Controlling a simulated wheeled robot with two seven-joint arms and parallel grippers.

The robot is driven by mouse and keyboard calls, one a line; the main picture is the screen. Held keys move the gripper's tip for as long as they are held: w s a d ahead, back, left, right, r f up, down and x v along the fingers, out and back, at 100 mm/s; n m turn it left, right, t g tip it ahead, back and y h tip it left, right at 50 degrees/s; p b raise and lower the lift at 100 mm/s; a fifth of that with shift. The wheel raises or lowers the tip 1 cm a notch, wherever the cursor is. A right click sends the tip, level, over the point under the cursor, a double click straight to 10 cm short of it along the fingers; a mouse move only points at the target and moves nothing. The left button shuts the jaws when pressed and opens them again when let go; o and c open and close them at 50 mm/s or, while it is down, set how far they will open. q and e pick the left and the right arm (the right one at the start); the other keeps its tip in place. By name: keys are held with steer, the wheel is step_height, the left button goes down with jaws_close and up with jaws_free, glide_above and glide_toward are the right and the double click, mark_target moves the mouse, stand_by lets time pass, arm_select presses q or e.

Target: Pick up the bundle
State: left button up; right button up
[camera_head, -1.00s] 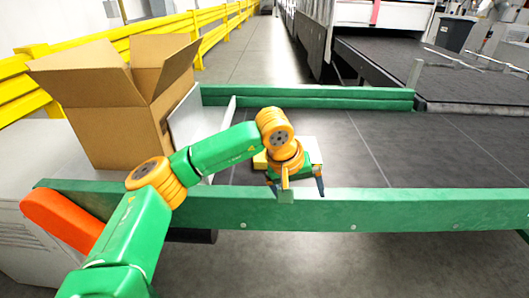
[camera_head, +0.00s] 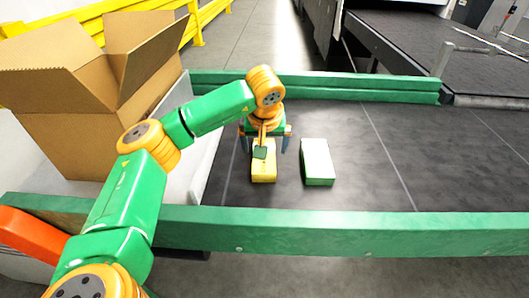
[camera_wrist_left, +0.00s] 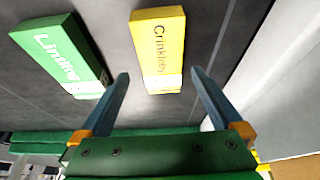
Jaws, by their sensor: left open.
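Two small bundles lie side by side on the dark conveyor belt. The yellow bundle (camera_head: 264,173) is lettered "Crinkle..." in the left wrist view (camera_wrist_left: 158,45). The other bundle (camera_head: 317,160) has a pale top and green side in the head view; in the left wrist view it shows green with the lettering "Linding" (camera_wrist_left: 62,55). My left gripper (camera_head: 265,144) is open above the yellow bundle. In the left wrist view its fingers (camera_wrist_left: 158,76) stand apart with the yellow bundle between and beyond their tips, not visibly touching it. My right gripper is out of view.
An open cardboard box (camera_head: 75,125) stands left of the belt, beside a pale upright plate (camera_head: 208,150). Green rails run along the belt's near edge (camera_head: 350,232) and far edge (camera_head: 330,86). The belt (camera_head: 440,165) is clear to the right.

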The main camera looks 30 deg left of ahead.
arm_select(q)
steer(key=x, duration=0.4)
steer(key=shift+s+f, duration=0.1)
steer(key=shift+s, duration=0.15)
steer(key=shift+w+a+f, duration=0.15)
steer(key=shift+w+f, duration=0.05)
steer(key=shift+s+r, duration=0.1)
steer(key=c, duration=1.4)
steer(key=shift+r, duration=1.5)
steer(key=s+r, duration=0.2)
steer(key=r, duration=0.1)
steer(key=s+r+b, duration=0.1)
steer(key=s+r, duration=0.2)
steer(key=shift+s+r+b, duration=0.15)
steer(key=shift+s+b, duration=0.1)
steer(key=shift+b, duration=0.05)
steer(key=s+r+p, duration=0.2)
steer(key=s+r, duration=0.2)
steer(key=s, duration=0.4)
steer(key=s+d+m+h+p, duration=0.2)
steer(key=d+m, duration=0.4)
steer(key=d, duration=0.8)
steer(key=shift+s+f+m+t+p, duration=0.4)
steer(key=shift+s+p, duration=0.25)
steer(key=shift+p, duration=0.55)
